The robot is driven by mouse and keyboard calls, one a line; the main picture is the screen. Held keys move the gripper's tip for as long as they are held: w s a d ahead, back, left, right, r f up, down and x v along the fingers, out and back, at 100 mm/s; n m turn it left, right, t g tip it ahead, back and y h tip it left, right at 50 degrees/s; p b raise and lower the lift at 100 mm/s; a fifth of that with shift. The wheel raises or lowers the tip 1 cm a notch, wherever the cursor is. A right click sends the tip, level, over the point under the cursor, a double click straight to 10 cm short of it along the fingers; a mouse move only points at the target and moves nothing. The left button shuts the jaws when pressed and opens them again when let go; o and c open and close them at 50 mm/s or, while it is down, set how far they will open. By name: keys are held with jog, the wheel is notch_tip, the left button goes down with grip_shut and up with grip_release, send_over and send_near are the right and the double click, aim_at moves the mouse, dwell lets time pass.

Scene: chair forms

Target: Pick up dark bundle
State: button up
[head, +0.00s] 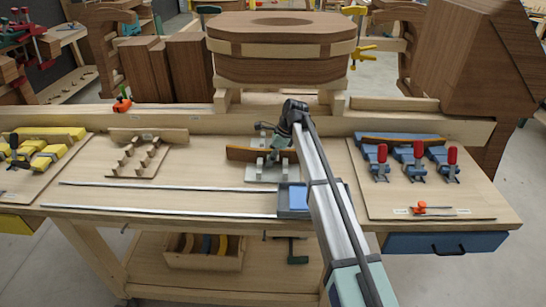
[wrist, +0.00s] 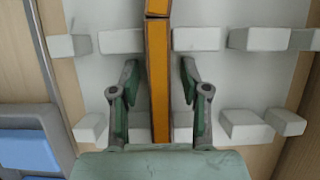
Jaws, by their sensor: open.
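A dark brown curved bundle (head: 240,154) lies across a pale grey plate (head: 262,174) at the middle of the bench. In the wrist view it is a long strip with an orange-brown top (wrist: 160,85) and dark sides, and a seam crosses it near the top edge. My gripper (head: 272,145) is over the bundle, and my arm hides part of the area to its right. In the wrist view my gripper (wrist: 158,68) is open, with one green-grey finger on each side of the strip. Gaps show between both fingers and the strip.
White blocks (wrist: 197,39) stand in rows beside the strip. Red-handled clamps (head: 417,158) stand right, a wooden rack (head: 148,155) left. A large wooden form (head: 280,45) rises behind.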

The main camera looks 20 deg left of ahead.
dwell(0.3)
grip_shut()
dwell(0.3)
